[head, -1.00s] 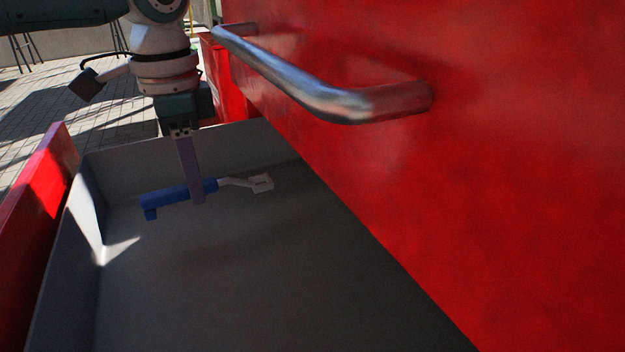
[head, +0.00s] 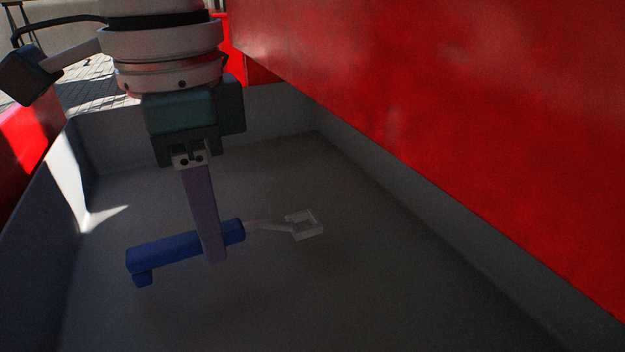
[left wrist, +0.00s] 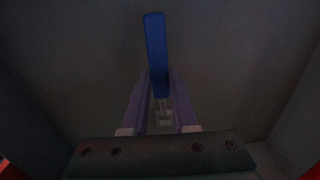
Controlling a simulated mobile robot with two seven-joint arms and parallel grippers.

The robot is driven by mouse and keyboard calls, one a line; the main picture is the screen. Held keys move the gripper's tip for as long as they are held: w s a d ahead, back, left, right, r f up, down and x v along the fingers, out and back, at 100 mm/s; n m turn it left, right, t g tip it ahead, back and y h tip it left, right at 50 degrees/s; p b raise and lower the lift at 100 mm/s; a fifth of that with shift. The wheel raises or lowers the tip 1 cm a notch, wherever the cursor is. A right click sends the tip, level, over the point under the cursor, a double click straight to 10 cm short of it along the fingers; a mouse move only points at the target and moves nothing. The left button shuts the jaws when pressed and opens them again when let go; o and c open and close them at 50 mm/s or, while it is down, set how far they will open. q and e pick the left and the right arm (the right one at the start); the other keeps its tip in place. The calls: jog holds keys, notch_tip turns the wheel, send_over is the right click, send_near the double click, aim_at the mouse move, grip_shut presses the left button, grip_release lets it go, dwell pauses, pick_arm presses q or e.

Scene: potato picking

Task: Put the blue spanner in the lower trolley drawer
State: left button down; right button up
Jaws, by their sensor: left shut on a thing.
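The blue spanner (head: 170,252) has a blue handle and a pale metal head that points right in the head view. My left gripper (head: 214,258) points down and is shut on the handle near the head end. In the left wrist view the spanner's handle (left wrist: 155,45) lies between the two purple fingers of the left gripper (left wrist: 157,85). The spanner is inside the open grey trolley drawer (head: 280,110), over its floor. I cannot tell whether it touches the floor. My right gripper is not in view.
The red trolley front (head: 450,120) rises close along the right of the drawer. The drawer's left wall (head: 50,215) stands left of the spanner. The drawer floor around the spanner is clear. Paved ground (head: 95,92) shows beyond the drawer.

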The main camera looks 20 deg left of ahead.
pick_arm(q)
notch_tip(320, 180, down, 2)
jog(key=shift+b, duration=0.5)
jog(key=shift+r, duration=0.15)
jog(key=shift+p, duration=0.35)
jog(key=c, duration=0.7)
grip_release()
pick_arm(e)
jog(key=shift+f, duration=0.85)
pick_arm(q)
notch_tip(320, 180, up, 12)
jog(key=p, duration=0.9)
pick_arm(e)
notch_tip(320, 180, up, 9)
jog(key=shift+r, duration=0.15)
